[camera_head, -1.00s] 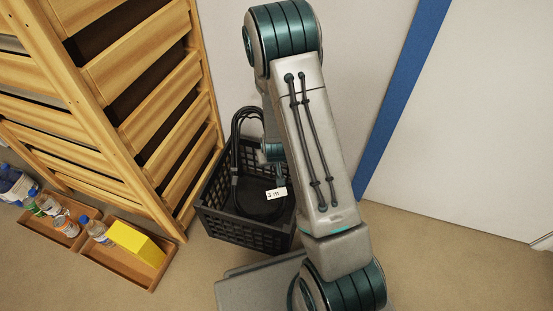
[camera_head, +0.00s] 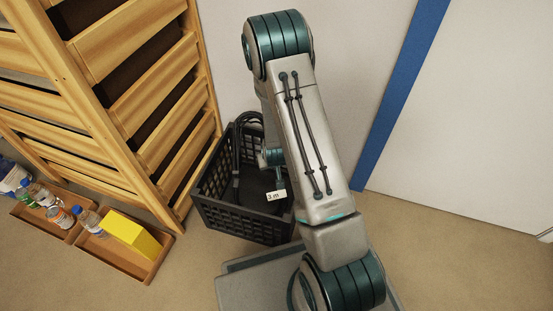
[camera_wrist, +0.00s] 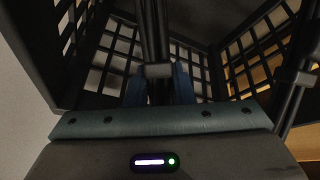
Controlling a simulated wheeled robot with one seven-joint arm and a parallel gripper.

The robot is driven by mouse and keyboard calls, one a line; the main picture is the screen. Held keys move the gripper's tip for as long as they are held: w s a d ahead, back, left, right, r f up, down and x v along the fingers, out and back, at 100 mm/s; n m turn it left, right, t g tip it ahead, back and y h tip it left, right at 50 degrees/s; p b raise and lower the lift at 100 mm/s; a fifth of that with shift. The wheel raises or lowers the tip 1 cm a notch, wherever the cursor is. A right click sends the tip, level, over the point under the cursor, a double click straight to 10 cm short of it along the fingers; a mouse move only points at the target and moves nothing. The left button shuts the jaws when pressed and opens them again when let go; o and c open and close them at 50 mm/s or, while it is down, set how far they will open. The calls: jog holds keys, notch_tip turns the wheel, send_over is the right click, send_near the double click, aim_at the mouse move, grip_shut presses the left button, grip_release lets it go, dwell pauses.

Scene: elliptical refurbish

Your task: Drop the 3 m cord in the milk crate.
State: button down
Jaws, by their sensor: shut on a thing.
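The 3 m cord (camera_head: 237,150) is a black looped cable with a white "3 m" tag (camera_head: 276,196). It hangs down inside the black milk crate (camera_head: 245,226), which stands on the floor beside the wooden rack. In the wrist view my gripper (camera_wrist: 159,86) is shut on the cord (camera_wrist: 153,35), with a bluish finger on each side of it. The crate's lattice walls (camera_wrist: 105,55) surround the view. In the head view my arm hides most of the gripper. I cannot tell whether the cord's lower end touches the crate floor.
The tall wooden rack (camera_head: 140,90) stands left of the crate. Wooden trays (camera_head: 120,262) with bottles and a yellow box (camera_head: 133,234) lie on the floor at the left. A white wall with a blue strip (camera_head: 400,100) is behind. Floor at the right is clear.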

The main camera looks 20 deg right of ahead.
jog(key=shift+f, duration=2.6)
jog(key=c, duration=1.2)
grip_release()
jog(key=shift+o, duration=0.2)
jog(key=shift+s+a+r+g+y+p, duration=0.1)
jog(key=shift+s+r+g+y+p, duration=0.1)
jog(key=shift+r+g+p, duration=0.8)
jog(key=shift+s+r+g+y+p, duration=0.2)
jog(key=shift+r+g+p, duration=0.25)
jog(key=shift+p, duration=0.95)
